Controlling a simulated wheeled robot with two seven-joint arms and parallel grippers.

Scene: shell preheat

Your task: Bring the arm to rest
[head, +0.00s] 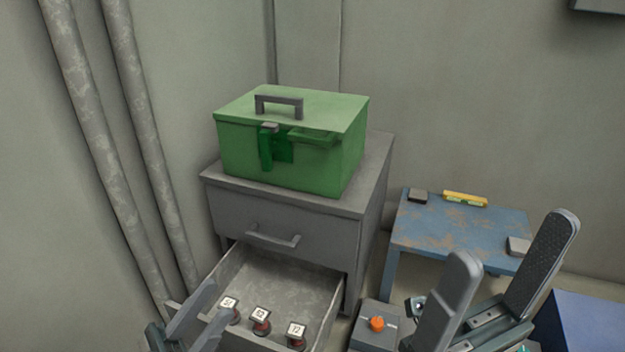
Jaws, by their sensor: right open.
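My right gripper (508,285) is at the lower right in the head view. Its two dark fingers are spread wide with nothing between them. It is in front of the blue table and to the right of the open drawer. My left gripper (218,300) shows only in part at the bottom left, by the drawer's left side. Its fingers look apart, and I see nothing held between them.
A grey cabinet (282,222) has its lower drawer (290,283) pulled out, with several white-topped pieces inside. A green toolbox (290,145) stands on top. A worn blue table (455,237) holds small items. A grey box with an orange knob (377,323) is beside my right gripper.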

